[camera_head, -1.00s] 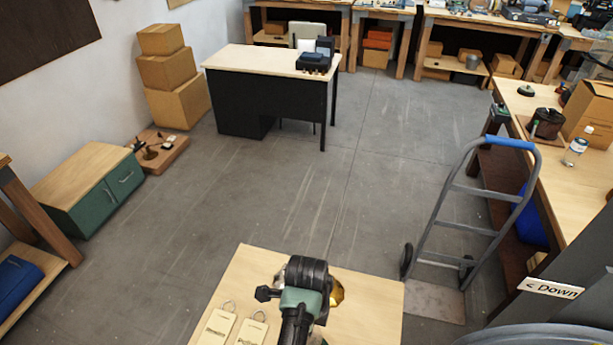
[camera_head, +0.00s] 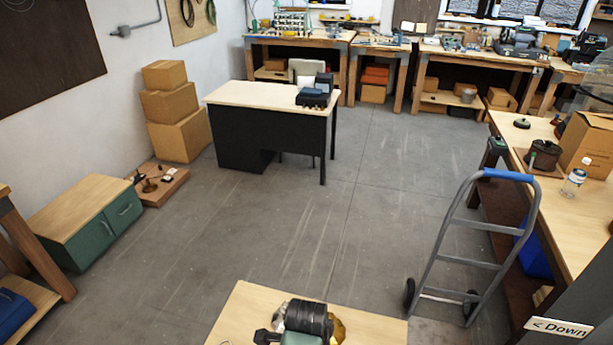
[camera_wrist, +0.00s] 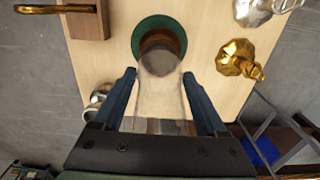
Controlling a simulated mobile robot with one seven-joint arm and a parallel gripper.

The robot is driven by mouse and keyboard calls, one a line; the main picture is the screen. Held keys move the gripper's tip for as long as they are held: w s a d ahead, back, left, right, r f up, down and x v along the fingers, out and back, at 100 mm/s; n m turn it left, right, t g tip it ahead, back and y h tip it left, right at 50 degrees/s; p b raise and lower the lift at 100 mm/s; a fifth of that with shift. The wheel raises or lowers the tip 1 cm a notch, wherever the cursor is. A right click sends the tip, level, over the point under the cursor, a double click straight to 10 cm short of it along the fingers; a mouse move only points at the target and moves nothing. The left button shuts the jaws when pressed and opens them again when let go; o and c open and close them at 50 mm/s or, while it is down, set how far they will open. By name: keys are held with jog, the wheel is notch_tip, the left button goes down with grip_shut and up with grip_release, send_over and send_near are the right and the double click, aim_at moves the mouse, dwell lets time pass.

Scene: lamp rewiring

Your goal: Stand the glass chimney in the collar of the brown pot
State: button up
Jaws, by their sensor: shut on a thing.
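The clear glass chimney (camera_wrist: 158,97) is between the two blue fingers of my gripper (camera_wrist: 163,100) in the wrist view. My gripper is shut on it. A round brown pot (camera_wrist: 161,43) with a green ring around it is on the pale table, just past the chimney's far end. The chimney's far end overlaps the pot's near side in this view. I cannot tell whether it touches the collar or stands above it. In the head view my wrist (camera_head: 305,318) hides the pot and the chimney.
A wooden block with a brass handle (camera_wrist: 85,18) is at the left. The table (camera_head: 245,310) has a hand truck (camera_head: 465,240) to its right.

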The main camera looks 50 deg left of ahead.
jog(key=o, duration=1.3)
notch_tip(320, 180, up, 12)
jog(key=shift+f, duration=0.25)
jog(key=shift+r+p, duration=0.75)
jog(key=shift+p, duration=0.25)
